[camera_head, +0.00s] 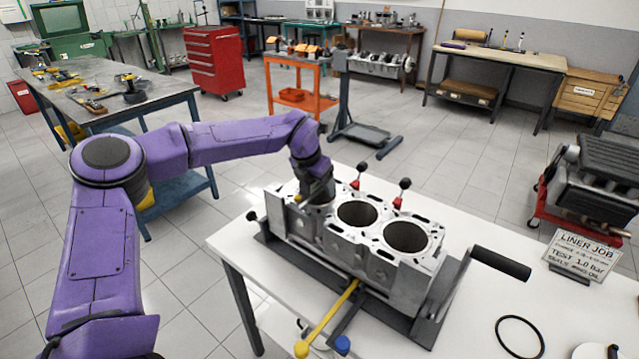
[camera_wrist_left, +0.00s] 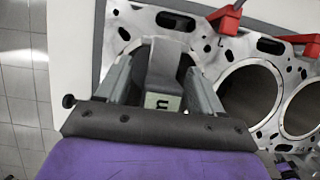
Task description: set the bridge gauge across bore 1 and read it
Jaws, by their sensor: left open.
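The engine block (camera_head: 385,262) lies on the white table with its deck up. Two dark open bores show, the middle bore (camera_head: 357,213) and the right bore (camera_head: 406,236). My left gripper (camera_head: 318,196) reaches down over the leftmost bore and hides most of it. In the left wrist view my left gripper (camera_wrist_left: 164,78) is open, its fingers on either side of a grey piece with a pale marked face (camera_wrist_left: 162,101). This looks like the bridge gauge, over the end bore. I cannot make out a reading or whether the fingers touch it. My right gripper is out of view.
Red clamps with black knobs (camera_head: 398,200) stand along the block's far edge. A black-handled crank (camera_head: 500,262) sticks out at right. A yellow bar (camera_head: 325,320) lies in front. A black ring (camera_head: 520,337) and a sign (camera_head: 583,254) occupy the table's right.

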